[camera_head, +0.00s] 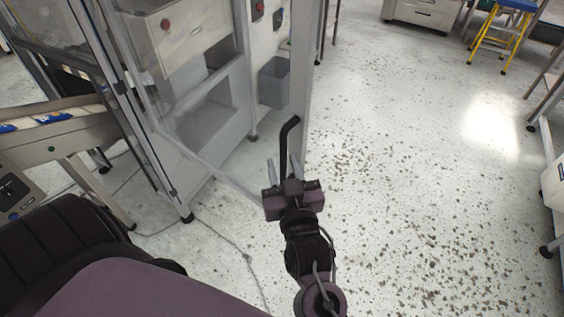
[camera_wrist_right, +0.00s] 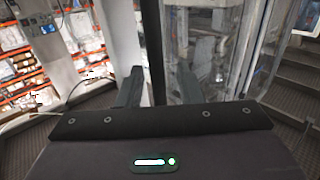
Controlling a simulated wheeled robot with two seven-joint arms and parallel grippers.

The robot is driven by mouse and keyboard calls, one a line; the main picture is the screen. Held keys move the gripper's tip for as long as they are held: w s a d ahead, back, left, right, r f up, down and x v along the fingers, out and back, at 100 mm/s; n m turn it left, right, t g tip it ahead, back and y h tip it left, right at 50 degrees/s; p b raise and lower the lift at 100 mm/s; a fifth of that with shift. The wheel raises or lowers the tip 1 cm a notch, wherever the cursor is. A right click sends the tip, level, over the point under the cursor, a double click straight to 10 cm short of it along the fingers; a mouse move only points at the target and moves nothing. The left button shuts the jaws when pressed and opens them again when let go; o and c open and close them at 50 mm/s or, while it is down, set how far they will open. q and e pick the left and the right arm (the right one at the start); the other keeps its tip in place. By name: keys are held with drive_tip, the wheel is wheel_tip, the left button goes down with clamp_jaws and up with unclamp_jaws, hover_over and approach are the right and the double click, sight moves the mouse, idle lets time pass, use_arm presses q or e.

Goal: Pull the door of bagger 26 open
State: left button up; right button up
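The door of the bagger (camera_head: 218,176) is a clear panel with a broad grey upright (camera_head: 305,85) along its right edge, in the head view. A black bar handle (camera_head: 286,140), bent at its top, stands near that edge. My right gripper (camera_head: 283,166) is at the handle's lower part, its fingers spread on either side of the bar. In the wrist view the dark bar (camera_wrist_right: 154,45) rises between the two fingers (camera_wrist_right: 158,88), with a gap beside it. How far the door stands from its frame is hard to tell. No bagger number is readable. My left gripper is not in view.
The bagger's metal post (camera_head: 150,130) stands on the floor left of the door. A grey bin (camera_head: 274,82) shows behind the door. A conveyor (camera_head: 62,135) is at the left. Speckled floor (camera_head: 420,190) is clear to the right, with a yellow-legged stool (camera_head: 497,38) far back.

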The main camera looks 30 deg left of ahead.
drive_tip(key=b+v, duration=0.1)
drive_tip(key=v, duration=0.5)
drive_tip(key=shift+b, duration=0.3)
drive_tip(key=shift+s+r, duration=0.1)
